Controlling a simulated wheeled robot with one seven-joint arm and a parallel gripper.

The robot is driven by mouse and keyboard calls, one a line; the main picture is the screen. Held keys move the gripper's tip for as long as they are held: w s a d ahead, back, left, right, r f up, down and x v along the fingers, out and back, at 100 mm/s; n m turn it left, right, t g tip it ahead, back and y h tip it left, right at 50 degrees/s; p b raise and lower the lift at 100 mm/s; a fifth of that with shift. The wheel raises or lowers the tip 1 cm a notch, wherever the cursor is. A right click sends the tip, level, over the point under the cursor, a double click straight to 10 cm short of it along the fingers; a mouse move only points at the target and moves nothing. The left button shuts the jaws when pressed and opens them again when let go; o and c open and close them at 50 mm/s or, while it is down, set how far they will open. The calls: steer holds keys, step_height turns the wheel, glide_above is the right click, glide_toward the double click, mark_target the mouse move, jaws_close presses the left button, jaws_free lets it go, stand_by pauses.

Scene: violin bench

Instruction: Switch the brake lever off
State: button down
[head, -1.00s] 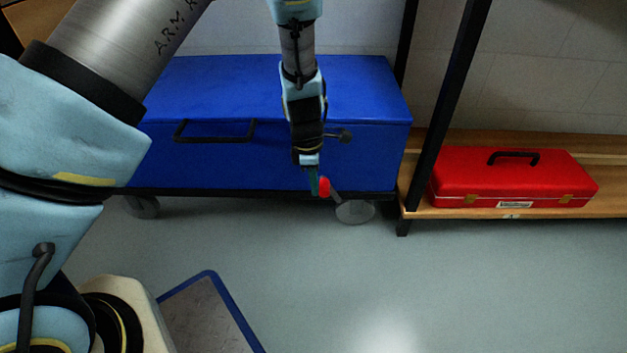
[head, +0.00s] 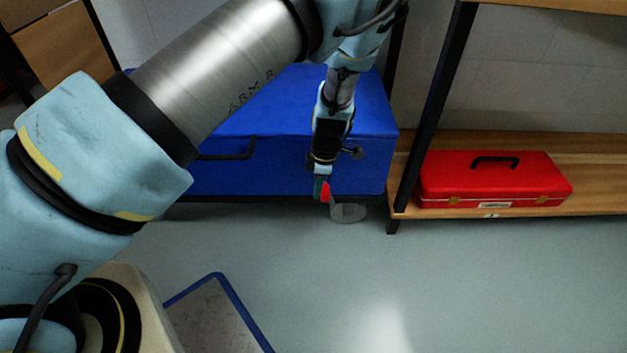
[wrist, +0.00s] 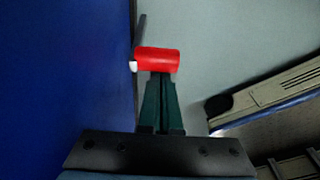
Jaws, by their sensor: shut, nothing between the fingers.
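The brake lever's red grip (head: 325,193) shows at the low right front of the blue chest, just above a caster. In the wrist view the red grip (wrist: 158,60) lies across my fingertips, with a white end on its left and a dark rod behind it. My gripper (head: 319,186) points down beside the grip. In the wrist view its green fingers (wrist: 160,85) are together with nothing between them, and their tips meet or overlap the grip's near edge. I cannot tell whether they press on it. The lever's pivot is hidden.
The blue wheeled chest (head: 270,165) has a black handle (head: 228,152) on its front. A red toolbox (head: 495,183) sits on a low wooden shelf (head: 430,212) with black posts to the right. The grey floor in front is clear apart from a blue-edged panel (head: 215,310).

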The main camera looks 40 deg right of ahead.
mark_target(328, 191)
steer(key=shift+s+d+r+p, duration=0.2)
steer(key=shift+s+d+p, duration=0.3)
steer(key=shift+p, duration=0.25)
steer(key=shift+s+d+r+p, duration=0.2)
steer(key=shift+s+d+p, duration=0.15)
steer(key=shift+d+p, duration=0.25)
steer(key=shift+s, duration=0.1)
